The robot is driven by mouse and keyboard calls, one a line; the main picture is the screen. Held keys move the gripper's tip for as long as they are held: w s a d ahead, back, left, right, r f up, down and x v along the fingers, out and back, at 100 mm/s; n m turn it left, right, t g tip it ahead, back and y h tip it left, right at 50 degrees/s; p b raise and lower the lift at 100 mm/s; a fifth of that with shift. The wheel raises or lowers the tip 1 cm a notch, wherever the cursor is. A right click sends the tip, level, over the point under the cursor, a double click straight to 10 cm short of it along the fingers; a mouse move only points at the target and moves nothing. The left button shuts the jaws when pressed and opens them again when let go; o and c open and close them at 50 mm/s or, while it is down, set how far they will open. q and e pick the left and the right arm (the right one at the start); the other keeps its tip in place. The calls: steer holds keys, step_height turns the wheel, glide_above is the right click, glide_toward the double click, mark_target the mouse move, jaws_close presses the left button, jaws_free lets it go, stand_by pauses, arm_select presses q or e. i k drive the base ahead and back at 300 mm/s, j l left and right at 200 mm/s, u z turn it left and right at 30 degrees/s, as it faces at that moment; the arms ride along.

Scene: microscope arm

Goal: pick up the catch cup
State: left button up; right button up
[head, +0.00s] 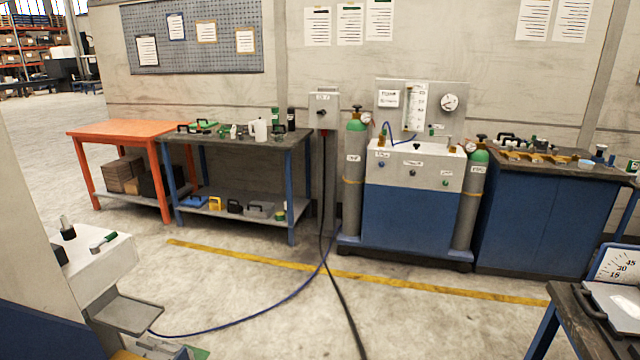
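I cannot pick out the catch cup with certainty; the small items on the benches are too small to tell apart. A white jug-like vessel (258,130) stands on the dark workbench (225,143) at the back left, among green and black items. A small blue and white piece (600,151) stands on the blue cabinet bench (545,215) at the right, with several tan and black items. Neither of my grippers is in view.
A blue gas cart (413,215) with two cylinders stands against the wall. An orange table (125,128) stands at the left. Hoses (270,308) cross the floor. A white machine (98,262) at left and a dark table (580,312) at right are close. The middle floor is open.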

mark_target(279, 135)
steer(key=i, duration=1.4)
steer(key=i+u, duration=0.15)
steer(key=i, duration=0.55)
steer(key=i+l+u, duration=0.1)
steer(key=i, duration=0.6)
steer(key=i+l+u, duration=0.15)
steer(key=i, duration=0.15)
steer(key=i+l+u, duration=0.2)
steer(key=i+j+z, duration=0.1)
steer(key=z, duration=0.35)
steer(key=i+j+z, duration=0.2)
steer(key=z, duration=0.25)
steer(key=i+j+z, duration=0.3)
steer(key=j, duration=0.3)
steer(key=i+j+z, duration=0.15)
steer(key=i+j, duration=0.15)
steer(key=j, duration=0.2)
steer(key=i+j, duration=0.2)
steer(key=j, duration=0.2)
steer(key=i+j+z, duration=0.1)
steer(key=j, duration=0.25)
steer(key=i+j, duration=0.25)
steer(key=j, duration=0.15)
steer(key=i+j, duration=0.15)
steer(key=j, duration=0.25)
